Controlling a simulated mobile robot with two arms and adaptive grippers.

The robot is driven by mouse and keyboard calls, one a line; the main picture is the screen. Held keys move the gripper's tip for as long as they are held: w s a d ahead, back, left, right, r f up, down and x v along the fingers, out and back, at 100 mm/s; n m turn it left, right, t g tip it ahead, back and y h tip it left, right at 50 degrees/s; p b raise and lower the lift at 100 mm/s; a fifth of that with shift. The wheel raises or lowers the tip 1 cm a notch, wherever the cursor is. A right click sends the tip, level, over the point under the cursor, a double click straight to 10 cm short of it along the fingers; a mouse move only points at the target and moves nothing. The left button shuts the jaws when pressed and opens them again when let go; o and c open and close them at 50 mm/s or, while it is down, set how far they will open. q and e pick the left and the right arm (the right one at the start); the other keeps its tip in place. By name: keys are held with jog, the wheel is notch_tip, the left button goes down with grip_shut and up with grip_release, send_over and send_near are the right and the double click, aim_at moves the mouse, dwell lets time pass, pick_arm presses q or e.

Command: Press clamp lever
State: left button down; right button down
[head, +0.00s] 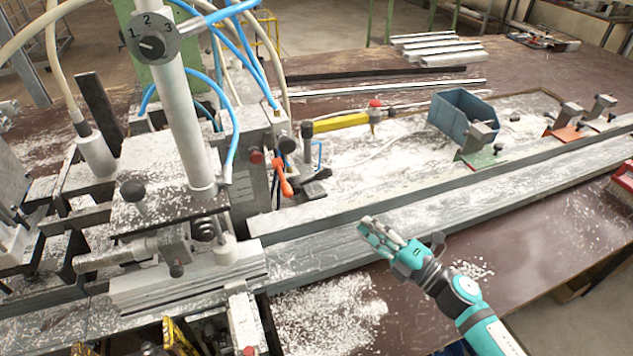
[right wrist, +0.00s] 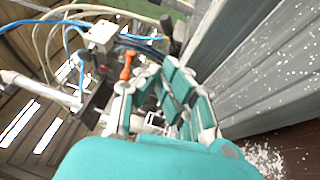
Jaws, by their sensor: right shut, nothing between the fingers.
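An orange-red clamp lever (head: 283,178) hangs at the right side of the clamp machine (head: 256,170), below blue hoses. It also shows in the right wrist view (right wrist: 126,66), beyond the fingers. My right gripper (head: 368,230) is shut and empty in the head view. It is over the long pale profile, to the right of and nearer than the lever, clearly apart from it. Its fingers also show in the right wrist view (right wrist: 150,90). My left gripper is not in view.
A long pale profile (head: 450,215) runs along the bench. A blue bin (head: 462,115), a yellow bar (head: 342,123) and several stops stand behind it. Hoses and a grey post (head: 182,115) crowd the left. White chips litter the brown bench top (head: 540,240).

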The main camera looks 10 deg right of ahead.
jog(key=shift+a+f+n+g+y, duration=0.15)
jog(key=shift+a+n+g+y, duration=0.3)
jog(key=shift+n, duration=0.35)
jog(key=shift+s, duration=0.1)
jog(key=shift+w+a, duration=0.3)
jog(key=shift+w, duration=0.1)
jog(key=p, duration=0.3)
send_near(314, 178)
jog(key=a, duration=0.2)
jog(key=s+a+r, duration=0.1)
jog(key=a, duration=0.1)
jog(key=shift+s+r, duration=0.1)
jog(key=shift+s, duration=0.05)
jog(key=w, duration=0.2)
jog(key=w+p, duration=0.1)
jog(key=shift+w+r, duration=0.2)
jog(key=shift+w, duration=0.2)
jog(key=shift+w+d, duration=0.1)
jog(key=shift+w, duration=0.1)
